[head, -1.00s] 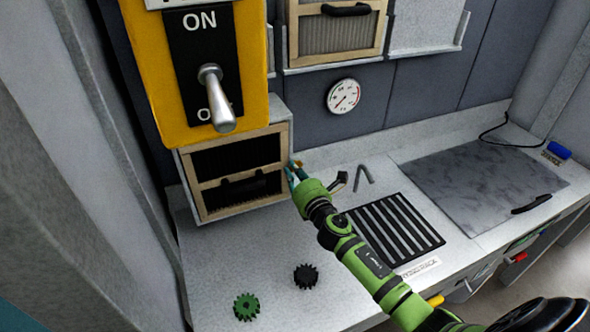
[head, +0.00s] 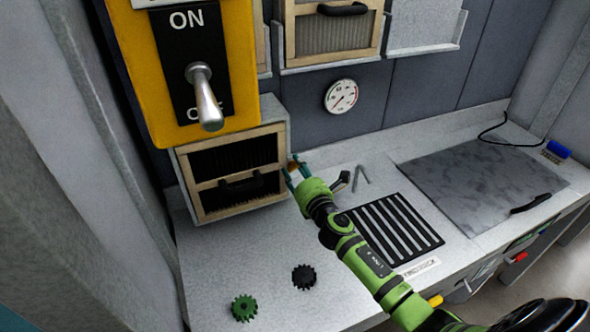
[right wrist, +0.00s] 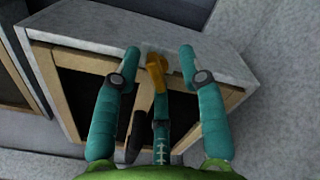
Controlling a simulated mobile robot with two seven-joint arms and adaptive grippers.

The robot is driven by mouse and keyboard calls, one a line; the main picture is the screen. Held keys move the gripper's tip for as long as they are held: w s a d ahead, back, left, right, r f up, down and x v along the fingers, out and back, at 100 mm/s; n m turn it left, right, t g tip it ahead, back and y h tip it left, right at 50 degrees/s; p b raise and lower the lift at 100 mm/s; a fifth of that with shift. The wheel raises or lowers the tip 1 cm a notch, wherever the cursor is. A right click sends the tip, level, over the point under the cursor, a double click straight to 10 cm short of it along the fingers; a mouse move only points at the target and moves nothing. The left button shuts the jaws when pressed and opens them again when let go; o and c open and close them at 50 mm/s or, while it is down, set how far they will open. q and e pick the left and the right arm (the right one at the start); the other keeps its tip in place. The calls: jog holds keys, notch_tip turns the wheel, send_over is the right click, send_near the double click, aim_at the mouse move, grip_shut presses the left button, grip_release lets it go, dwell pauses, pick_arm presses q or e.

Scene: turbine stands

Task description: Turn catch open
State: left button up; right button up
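The catch is a small orange piece (right wrist: 156,75) at the edge of the wooden-framed cabinet door (right wrist: 66,90) in the right wrist view. My right gripper (right wrist: 160,58) is open, with one teal finger on each side of the catch. I cannot tell whether either finger touches it. In the head view the right gripper (head: 294,174) is beside the cabinet's right side. My left gripper is not in view.
A yellow ON switch box (head: 225,75) hangs above the cabinet. A green gear (head: 244,308) and a black gear (head: 304,277) lie on the bench. A slotted black grille (head: 400,225), a hex key (head: 361,178) and a grey plate (head: 480,185) lie to the right.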

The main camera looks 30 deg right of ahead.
jog(key=shift+o, duration=0.4)
jog(key=shift+a, duration=0.1)
jog(key=shift+s+a+p, duration=0.15)
jog(key=shift+s+p, duration=0.3)
jog(key=shift+s, duration=2.05)
